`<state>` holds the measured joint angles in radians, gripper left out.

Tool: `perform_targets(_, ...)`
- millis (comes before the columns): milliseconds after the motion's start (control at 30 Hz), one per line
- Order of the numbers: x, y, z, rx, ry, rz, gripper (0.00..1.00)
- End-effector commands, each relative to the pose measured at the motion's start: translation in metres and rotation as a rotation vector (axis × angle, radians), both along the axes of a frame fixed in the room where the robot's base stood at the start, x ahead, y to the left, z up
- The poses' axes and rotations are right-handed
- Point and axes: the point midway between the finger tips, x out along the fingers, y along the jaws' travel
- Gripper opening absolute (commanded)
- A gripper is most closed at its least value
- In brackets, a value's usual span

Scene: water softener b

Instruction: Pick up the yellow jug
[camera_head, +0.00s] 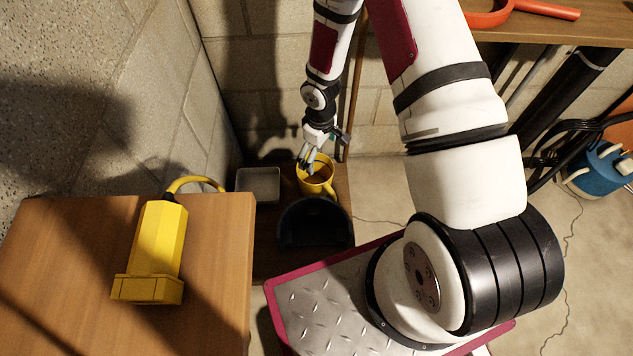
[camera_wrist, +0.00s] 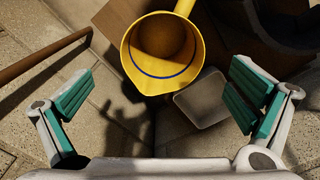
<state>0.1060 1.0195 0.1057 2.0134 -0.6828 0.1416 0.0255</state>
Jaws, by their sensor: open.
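The yellow jug (camera_head: 317,181) stands upright on a low wooden surface in the corner, beside the walls. In the wrist view the jug (camera_wrist: 162,53) is seen from above, with its open top, a blue line inside and its handle pointing up out of the picture. My gripper (camera_head: 312,156) is above the jug in the head view, partly overlapping its rim. In the wrist view my gripper (camera_wrist: 160,105) is open, its green-padded fingers wide apart with nothing between them. The jug lies beyond the fingertips. Whether any finger touches it cannot be told.
A grey tray (camera_head: 258,185) sits left of the jug, and a dark bin-like object (camera_head: 315,222) stands in front of it. A wooden table (camera_head: 215,240) with a yellow tool (camera_head: 157,245) is at the left. A wooden pole (camera_head: 355,85) leans behind.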

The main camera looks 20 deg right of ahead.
Motion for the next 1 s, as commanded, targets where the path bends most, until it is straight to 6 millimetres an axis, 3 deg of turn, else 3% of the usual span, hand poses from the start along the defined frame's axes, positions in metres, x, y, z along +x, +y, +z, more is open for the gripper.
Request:
perform_targets(300, -0.001, 0.000, -0.060, -0.001, 0.003, 0.001, 1.00)
perform_targets(667, -0.001, 0.000, -0.085, -0.001, 0.001, 0.001, 1.00)
perform_targets(1000, -0.005, 0.002, -0.129, -0.001, 0.002, 0.001, 1.00)
